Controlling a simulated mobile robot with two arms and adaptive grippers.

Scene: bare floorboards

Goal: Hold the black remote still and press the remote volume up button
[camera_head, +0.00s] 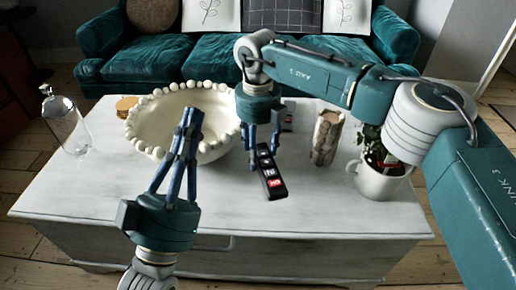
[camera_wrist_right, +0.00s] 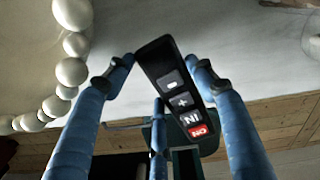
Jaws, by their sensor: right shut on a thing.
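The black remote (camera_head: 275,187) is in my right gripper (camera_head: 262,142), near the middle of the table in the head view. Its button face shows, with grey buttons and a red one at the near end. In the right wrist view the remote (camera_wrist_right: 154,60) lies slantwise between the fingers, with minus and plus buttons (camera_wrist_right: 183,103) uncovered. My right gripper is shut on its sides. I cannot tell whether the remote touches the table. My left gripper (camera_head: 188,118) is to its left, pointing up with fingertips together, empty and apart from the remote.
A white table (camera_head: 310,210) carries a beaded bowl (camera_head: 165,115) behind my left gripper, a glass bottle (camera_head: 66,125), a patterned brown object (camera_head: 326,138) and a white mug with a plant (camera_head: 378,182). Another small dark object (camera_head: 289,115) lies behind the remote. A teal sofa (camera_head: 215,58) stands behind.

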